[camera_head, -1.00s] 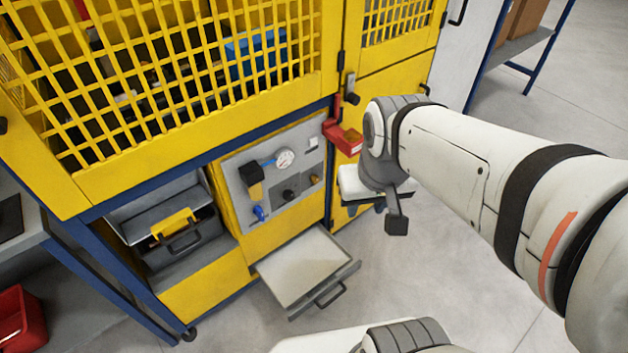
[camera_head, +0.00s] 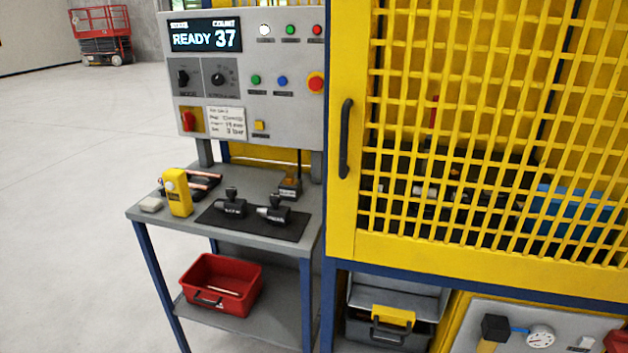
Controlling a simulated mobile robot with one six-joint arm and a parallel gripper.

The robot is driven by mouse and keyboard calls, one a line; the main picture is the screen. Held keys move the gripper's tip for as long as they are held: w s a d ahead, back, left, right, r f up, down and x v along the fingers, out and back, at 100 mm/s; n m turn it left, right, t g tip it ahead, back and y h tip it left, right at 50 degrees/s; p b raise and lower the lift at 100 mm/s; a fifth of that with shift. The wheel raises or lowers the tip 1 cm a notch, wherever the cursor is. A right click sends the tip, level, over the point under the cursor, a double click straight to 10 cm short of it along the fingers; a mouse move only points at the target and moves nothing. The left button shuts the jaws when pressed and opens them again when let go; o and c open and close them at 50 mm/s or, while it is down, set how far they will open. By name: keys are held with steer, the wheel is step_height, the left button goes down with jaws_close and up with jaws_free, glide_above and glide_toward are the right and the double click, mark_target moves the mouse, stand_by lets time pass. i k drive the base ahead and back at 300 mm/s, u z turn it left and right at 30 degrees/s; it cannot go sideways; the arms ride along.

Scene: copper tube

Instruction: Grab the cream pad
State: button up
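A small cream pad (camera_head: 151,204) lies flat near the left front corner of the grey workbench top (camera_head: 262,179).
A black mat (camera_head: 285,224) with two dark tools lies right of the yellow device. Copper tubes (camera_head: 203,174) lie behind it. A control panel (camera_head: 252,75) rises at the back. A red bin (camera_head: 222,284) stands on the lower shelf. Open floor (camera_head: 70,180) lies left.

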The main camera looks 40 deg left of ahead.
mark_target(151, 205)
steer(key=u, duration=2.6)
steer(key=i, duration=2.2)
steer(key=u, duration=0.7)
